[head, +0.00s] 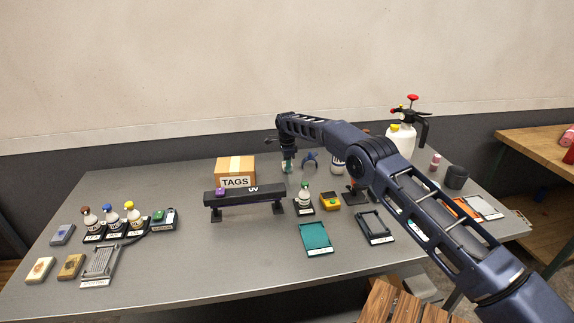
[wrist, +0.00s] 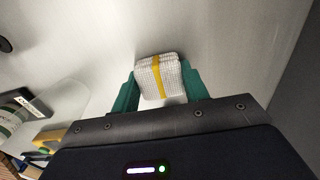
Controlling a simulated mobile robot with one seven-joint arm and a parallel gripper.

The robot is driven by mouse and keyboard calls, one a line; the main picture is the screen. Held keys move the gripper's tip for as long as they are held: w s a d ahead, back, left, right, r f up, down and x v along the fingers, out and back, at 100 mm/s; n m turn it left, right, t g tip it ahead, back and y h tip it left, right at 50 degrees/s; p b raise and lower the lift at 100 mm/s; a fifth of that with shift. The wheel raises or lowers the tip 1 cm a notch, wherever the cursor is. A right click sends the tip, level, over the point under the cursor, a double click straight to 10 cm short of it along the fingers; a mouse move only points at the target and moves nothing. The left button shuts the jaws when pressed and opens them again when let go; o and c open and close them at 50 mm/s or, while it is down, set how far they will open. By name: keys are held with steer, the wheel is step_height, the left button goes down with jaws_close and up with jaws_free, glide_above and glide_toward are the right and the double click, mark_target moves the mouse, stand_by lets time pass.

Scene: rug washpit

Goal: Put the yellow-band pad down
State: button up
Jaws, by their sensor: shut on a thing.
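The yellow-band pad (wrist: 158,78) is a white, ribbed block with a yellow stripe across it. In the wrist view my gripper (wrist: 160,92) is shut on it, with one teal finger on each side. In the head view my gripper (head: 288,164) is at the back of the grey table (head: 140,195), just right of the TAGS box (head: 236,171). I cannot make out the pad in the head view. Whether it touches the table is unclear.
The UV lamp bar (head: 246,195) stands in front of the TAGS box. A green-topped bottle (head: 304,199), a yellow device (head: 330,201) and a teal tray (head: 316,238) are nearer. A white sprayer (head: 401,138) stands right. Bare table lies left of the TAGS box.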

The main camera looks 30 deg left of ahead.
steer(key=shift+f, duration=0.1)
steer(key=o, duration=1)
steer(key=shift+c, duration=0.2)
step_height(320, 180, up, 12)
